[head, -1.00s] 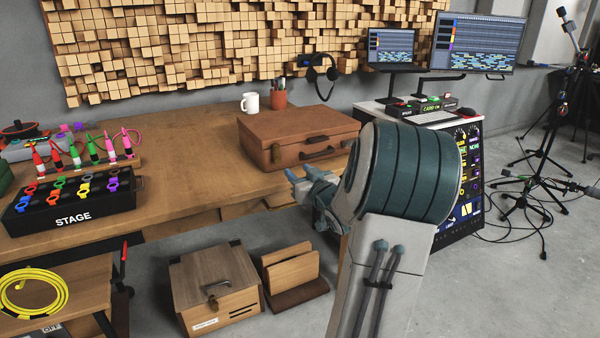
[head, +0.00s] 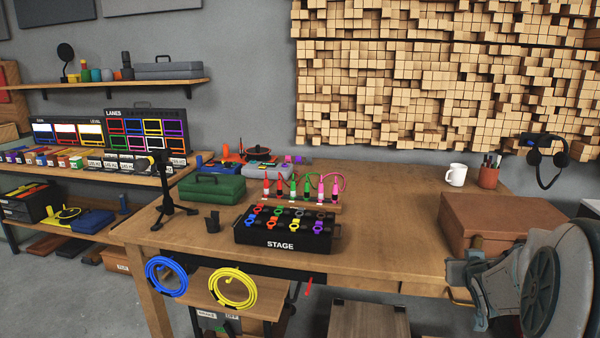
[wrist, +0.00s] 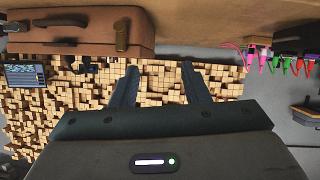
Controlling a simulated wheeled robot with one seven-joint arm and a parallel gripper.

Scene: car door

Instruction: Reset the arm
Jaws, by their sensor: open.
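My gripper (wrist: 160,76) is open and empty in the wrist view, its two dark fingers apart. In the head view my arm is folded at the lower right edge, in front of the brown suitcase (head: 492,222) on the wooden workbench (head: 385,235). The fingers cannot be made out clearly there. The wrist picture is upside down and shows the suitcase (wrist: 75,32) at the upper left, apart from the fingers, with the wood-block wall panel behind.
The black STAGE box (head: 285,232), coloured connectors, a green case (head: 212,187) and a small tripod (head: 170,190) stand on the bench. A white mug (head: 456,175) and headphones (head: 546,160) are near the suitcase. Grey floor (head: 70,290) is clear at the lower left.

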